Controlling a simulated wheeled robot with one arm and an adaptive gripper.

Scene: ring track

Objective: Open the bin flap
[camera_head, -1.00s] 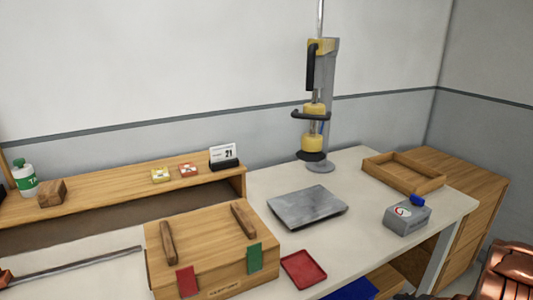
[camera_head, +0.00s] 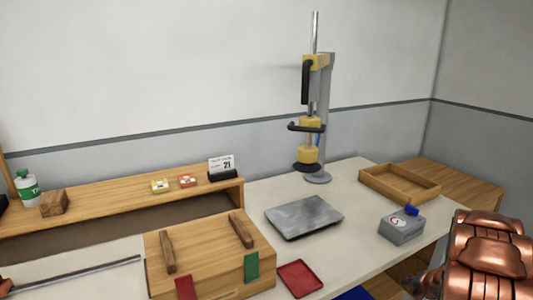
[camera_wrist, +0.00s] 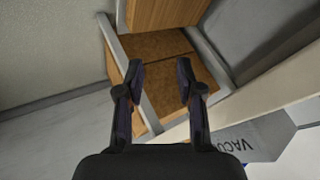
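A wooden box (camera_head: 208,250) stands on the table at the lower middle of the head view. Its top has two brown wooden bar handles, a left one (camera_head: 167,252) and a right one (camera_head: 241,230). A red tab (camera_head: 185,288) and a green tab (camera_head: 251,266) hang at its front. I cannot tell for sure that this box is the bin; no other flap is clearly seen. My gripper (camera_wrist: 160,72) is open and empty in the wrist view, away from the box, over brown wooden panels (camera_wrist: 155,48).
A grey box (camera_head: 403,229), red tray (camera_head: 300,277), grey plate (camera_head: 304,216), wooden tray (camera_head: 399,184) and tall press (camera_head: 316,120) stand on the table. A shelf (camera_head: 110,201) holds small items.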

